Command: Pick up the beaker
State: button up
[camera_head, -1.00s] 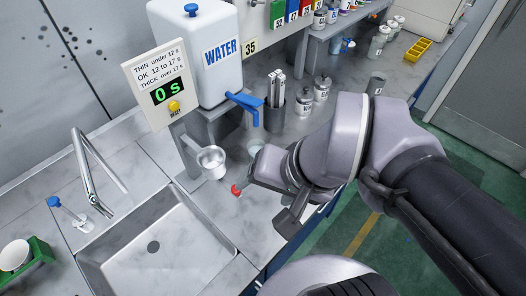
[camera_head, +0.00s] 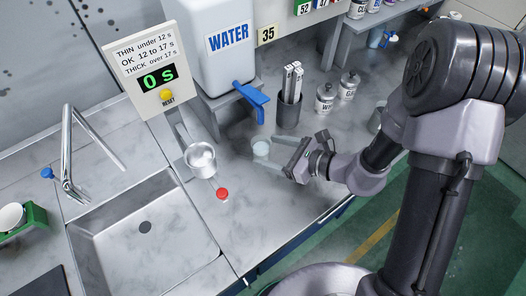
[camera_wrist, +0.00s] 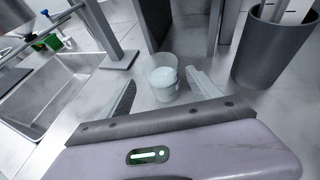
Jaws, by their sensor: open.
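The beaker (camera_head: 261,149) is a small clear, whitish cup standing upright on the counter below the water tank. It also shows in the wrist view (camera_wrist: 163,88), straight ahead near the middle. My gripper (camera_head: 263,157) is low over the counter, with its two pale fingers pointing at the beaker. In the wrist view the fingers (camera_wrist: 160,98) are wide apart, one on the left and one on the right of the beaker. The gripper is open. I cannot tell whether either finger touches the beaker.
A dark grey holder (camera_head: 288,113) with strips stands behind the beaker. A metal cup (camera_head: 201,160) hangs in a stand on the left, with a red knob (camera_head: 222,194) near it. The sink (camera_head: 140,240) is further left. Labelled jars (camera_head: 325,98) stand behind right.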

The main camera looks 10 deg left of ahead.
jog(key=shift+x, duration=1.05)
jog(key=b+x, duration=0.1)
jog(key=x, duration=0.1)
jog(key=b+x, duration=0.1)
jog(key=x, duration=0.1)
jog(key=shift+w+f, duration=0.15)
jog(key=shift+f, duration=0.3)
jog(key=shift+w+a+f, duration=0.1)
jog(key=shift+w+a, duration=0.05)
jog(key=shift+a, duration=0.2)
